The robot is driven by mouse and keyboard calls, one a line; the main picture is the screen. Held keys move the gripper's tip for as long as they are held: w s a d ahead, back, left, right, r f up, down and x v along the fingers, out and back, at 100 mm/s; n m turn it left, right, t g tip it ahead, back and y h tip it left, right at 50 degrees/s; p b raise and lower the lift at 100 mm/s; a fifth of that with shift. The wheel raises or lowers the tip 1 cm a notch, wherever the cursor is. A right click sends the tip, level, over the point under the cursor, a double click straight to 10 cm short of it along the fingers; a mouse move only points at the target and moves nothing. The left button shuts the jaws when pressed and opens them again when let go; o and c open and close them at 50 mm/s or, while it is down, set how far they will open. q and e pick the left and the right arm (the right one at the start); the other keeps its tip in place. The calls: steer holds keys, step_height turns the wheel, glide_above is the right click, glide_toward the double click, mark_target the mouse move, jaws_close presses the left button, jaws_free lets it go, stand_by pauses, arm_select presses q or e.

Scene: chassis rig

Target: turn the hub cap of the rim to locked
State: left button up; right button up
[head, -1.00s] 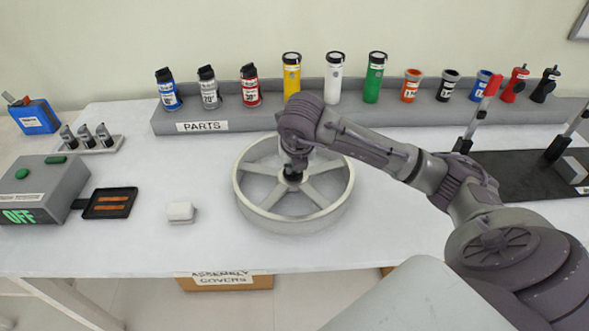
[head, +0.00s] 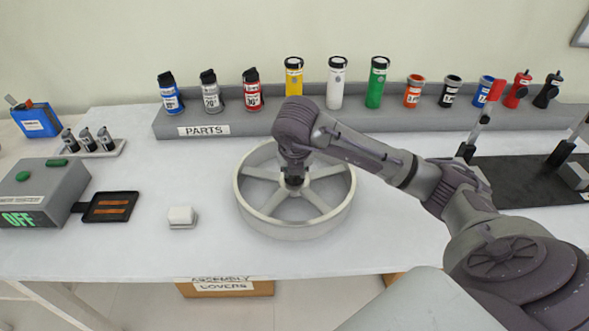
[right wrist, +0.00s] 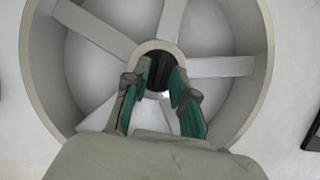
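The rim (head: 345,208) is a pale wheel with several spokes, lying flat on the table. Its black hub cap (right wrist: 158,76) sits at the centre, inside a light hub ring. My right gripper (right wrist: 161,72) reaches down to the hub, with one green-padded finger on each side of the cap. No gap shows between the pads and the cap, so it looks shut on it. In the head view my right gripper (head: 293,180) is mostly hidden under its own wrist. Any lock marking on the cap is hidden. My left gripper is not in view.
Behind the rim is a grey parts shelf (head: 228,122) with several cans, tubes and bottles. A white block (head: 181,216) lies left of the rim. A grey box marked OFF (head: 45,190) stands farther left. A black mat (head: 515,172) lies at the right.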

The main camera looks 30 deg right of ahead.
steer(key=shift+v, duration=6)
steer(key=shift+d, duration=0.1)
